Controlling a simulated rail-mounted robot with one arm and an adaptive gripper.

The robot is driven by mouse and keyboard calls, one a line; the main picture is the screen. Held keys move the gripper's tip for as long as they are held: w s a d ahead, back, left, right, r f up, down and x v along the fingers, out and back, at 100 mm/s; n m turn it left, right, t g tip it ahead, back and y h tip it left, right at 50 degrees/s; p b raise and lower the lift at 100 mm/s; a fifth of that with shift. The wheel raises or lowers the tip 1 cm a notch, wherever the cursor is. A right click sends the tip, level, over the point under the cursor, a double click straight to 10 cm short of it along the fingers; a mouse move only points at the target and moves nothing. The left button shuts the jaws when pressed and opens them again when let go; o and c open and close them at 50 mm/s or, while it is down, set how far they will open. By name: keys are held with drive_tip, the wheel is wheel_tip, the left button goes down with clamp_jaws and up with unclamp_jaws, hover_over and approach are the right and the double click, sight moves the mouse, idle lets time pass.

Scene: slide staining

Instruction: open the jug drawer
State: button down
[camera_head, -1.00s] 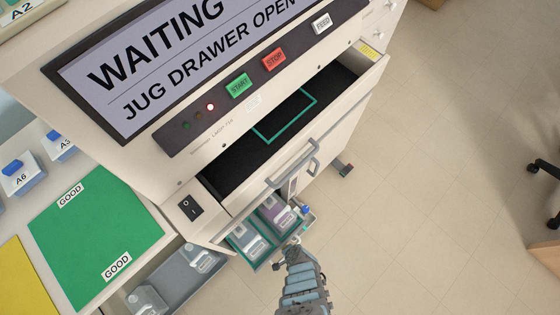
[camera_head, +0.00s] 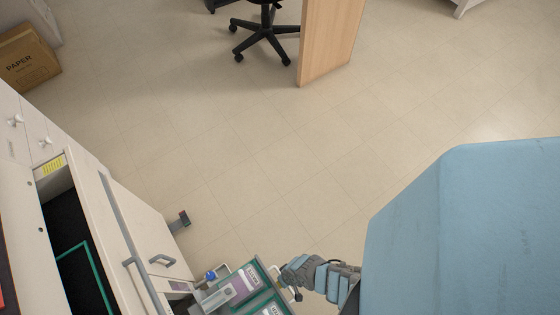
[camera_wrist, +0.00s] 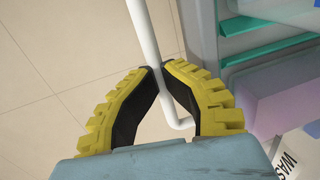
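The jug drawer (camera_head: 263,268) stands pulled out low from the machine's front, at the bottom of the head view. It holds jugs with white labels, one a purple jug (camera_head: 238,287), in teal frames. In the wrist view a pale bar handle (camera_wrist: 146,30) runs down between my fingers and bends right. My gripper (camera_wrist: 160,68) has its yellow-backed fingers closed in on both sides of this bar. In the head view my gripper (camera_head: 288,277) is at the drawer's outer front side, where its fingertips are hard to make out.
An upper drawer (camera_head: 84,262) with a dark inside and a long grey handle (camera_head: 118,215) is also open above. A small black foot (camera_head: 180,220) sticks out near the floor. A chair (camera_head: 266,30) and wooden panel (camera_head: 332,40) stand farther off. The floor between is clear.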

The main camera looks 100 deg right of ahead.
idle(0.3)
drive_tip(key=c, duration=1.4)
unclamp_jaws()
drive_tip(key=shift+w, duration=0.1)
drive_tip(key=shift+o, duration=0.2)
drive_tip(key=shift+r, duration=0.15)
wheel_tip(320, 180, up, 12)
drive_tip(key=s+d, duration=0.1)
drive_tip(key=s, duration=0.1)
drive_tip(key=shift+f, duration=0.25)
